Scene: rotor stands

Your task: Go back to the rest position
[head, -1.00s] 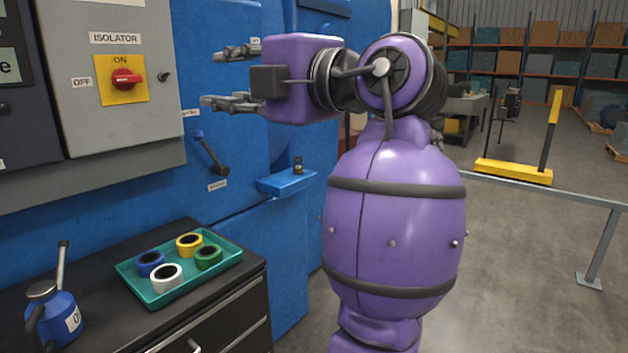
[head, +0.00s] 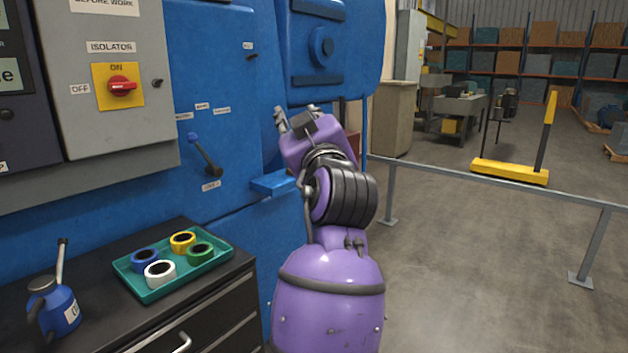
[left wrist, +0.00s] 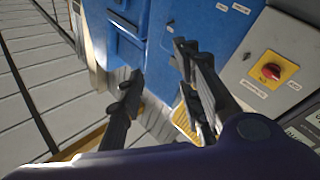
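My left gripper (head: 296,113) is at the end of the purple arm in the head view, with its fingers pointing up in front of the blue machine (head: 222,95). In the left wrist view its two fingers (left wrist: 157,62) stand wide apart with nothing between them. The gripper is apart from the isolator's red switch (head: 122,86), which also shows at the right of the left wrist view (left wrist: 270,71). The arm is bent and covers part of the small blue shelf (head: 271,184). My right gripper is in neither view.
A black cabinet (head: 215,303) at lower left bears a teal tray (head: 150,293) with several tape rolls and a blue oil can (head: 58,310). A blue handle (head: 205,155) sticks out from the machine. A grey rail (head: 510,185) crosses the right; open floor lies beyond.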

